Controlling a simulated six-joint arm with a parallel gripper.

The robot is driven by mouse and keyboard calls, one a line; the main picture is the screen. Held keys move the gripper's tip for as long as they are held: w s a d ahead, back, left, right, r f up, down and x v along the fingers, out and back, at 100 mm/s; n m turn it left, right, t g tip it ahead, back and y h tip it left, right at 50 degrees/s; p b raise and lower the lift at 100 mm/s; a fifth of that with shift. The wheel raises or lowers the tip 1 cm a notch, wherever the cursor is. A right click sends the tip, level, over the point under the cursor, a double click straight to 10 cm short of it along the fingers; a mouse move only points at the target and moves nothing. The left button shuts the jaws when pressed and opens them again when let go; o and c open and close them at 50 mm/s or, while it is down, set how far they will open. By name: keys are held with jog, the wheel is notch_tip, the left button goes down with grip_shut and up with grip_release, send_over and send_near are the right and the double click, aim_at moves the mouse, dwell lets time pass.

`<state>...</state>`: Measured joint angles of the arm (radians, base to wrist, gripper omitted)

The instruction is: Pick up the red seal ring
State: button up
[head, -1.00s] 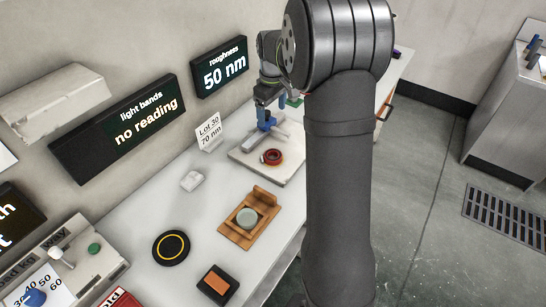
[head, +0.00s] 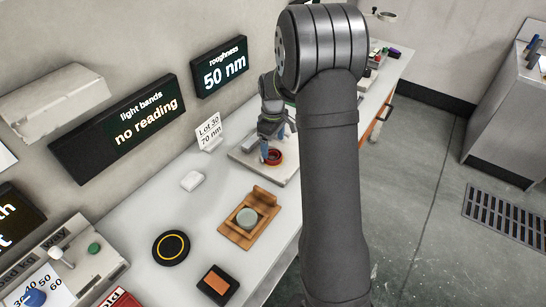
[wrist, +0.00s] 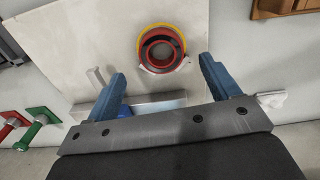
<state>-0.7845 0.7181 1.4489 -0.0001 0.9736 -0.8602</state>
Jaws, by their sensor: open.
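The red seal ring (head: 274,161) lies on a pale flat plate (head: 246,161) on the bench. In the wrist view the ring (wrist: 145,53) shows round, with a yellow edge and a dark inner part, near the top middle of the picture. My gripper (head: 275,148) is over the plate, close to the ring. In the wrist view my gripper (wrist: 162,68) is open, with its blue fingers wide apart and nothing between them. The ring appears just beyond the fingertips, roughly centred between them. The head view does not show the exact height gap.
A wooden holder (head: 263,196) with a grey-green disc stands nearer on the bench. A lot card (head: 209,131) stands behind the plate. In the wrist view, a metal bar (wrist: 150,106) lies beside the ring, and red and green handled items (wrist: 38,118) lie left.

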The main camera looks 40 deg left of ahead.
aim_at(273, 152)
notch_tip(273, 152, down, 5)
jog(key=shift+s+d+r, duration=0.1)
jog(key=c, duration=1.2)
jog(key=shift+o, duration=0.2)
